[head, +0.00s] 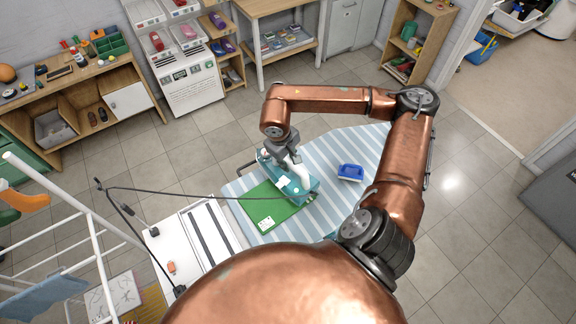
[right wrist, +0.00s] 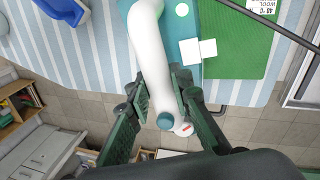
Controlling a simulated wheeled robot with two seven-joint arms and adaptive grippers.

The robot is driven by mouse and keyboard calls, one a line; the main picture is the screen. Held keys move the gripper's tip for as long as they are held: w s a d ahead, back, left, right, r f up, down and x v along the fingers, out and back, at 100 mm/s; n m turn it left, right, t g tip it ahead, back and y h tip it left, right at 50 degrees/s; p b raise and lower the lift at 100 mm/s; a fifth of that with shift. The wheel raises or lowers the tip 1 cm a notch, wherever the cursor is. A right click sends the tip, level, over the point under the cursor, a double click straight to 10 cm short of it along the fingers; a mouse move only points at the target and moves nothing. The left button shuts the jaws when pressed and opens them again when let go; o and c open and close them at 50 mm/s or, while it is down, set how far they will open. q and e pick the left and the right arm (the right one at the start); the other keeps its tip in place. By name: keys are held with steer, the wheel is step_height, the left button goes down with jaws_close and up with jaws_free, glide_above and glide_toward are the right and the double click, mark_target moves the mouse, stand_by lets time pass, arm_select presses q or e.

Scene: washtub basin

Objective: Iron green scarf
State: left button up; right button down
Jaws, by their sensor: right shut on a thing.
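The green scarf (head: 268,208) lies flat on the striped ironing board (head: 328,150). A white care label shows on it, reading "WOOL" in the right wrist view (right wrist: 236,50). The teal iron (head: 305,192) with its white handle is at the scarf's upper right edge, overlapping it in view. I cannot tell whether its sole touches the cloth. My right gripper (head: 287,156) is shut on the iron's handle. In the right wrist view its fingers (right wrist: 163,90) sit on both sides of the white handle (right wrist: 155,65). My left gripper is not in view.
A blue and white object (head: 350,172) stands on the board right of the iron. A dark cord (head: 200,196) runs from the iron to the left. A white rack (head: 95,235) stands at left. A workbench (head: 75,75) and shelves line the back. Open floor lies right.

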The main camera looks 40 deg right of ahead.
step_height(320, 180, up, 3)
steer(key=shift+d+f+p, duration=0.1)
steer(key=shift+p, duration=0.45)
steer(key=shift+r, duration=0.5)
steer(key=shift+w, duration=0.1)
